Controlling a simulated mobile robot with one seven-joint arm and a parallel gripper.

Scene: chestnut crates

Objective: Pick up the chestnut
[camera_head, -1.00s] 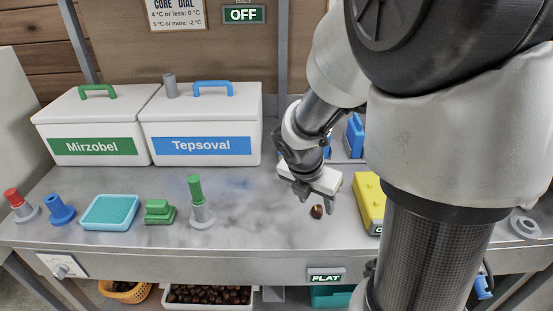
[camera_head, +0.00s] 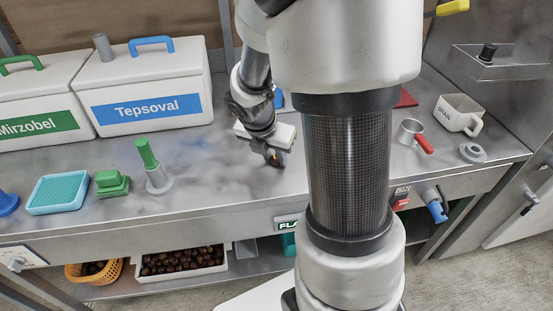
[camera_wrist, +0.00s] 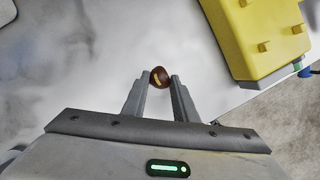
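The chestnut (camera_wrist: 159,78) is small, round and dark brown with a yellowish mark. In the wrist view it sits between the two fingertips of my gripper (camera_wrist: 161,79), which close in on it from both sides. In the head view my gripper (camera_head: 273,158) points down at the grey worktop (camera_head: 215,170), with its fingers close together. The chestnut is mostly hidden there. I cannot tell whether it touches the worktop or hangs just above it.
A yellow block-like object (camera_wrist: 258,35) lies right of the gripper in the wrist view, by the worktop edge. A green-handled stand (camera_head: 153,168), a green block (camera_head: 112,184) and white crates (camera_head: 150,80) stand to the left.

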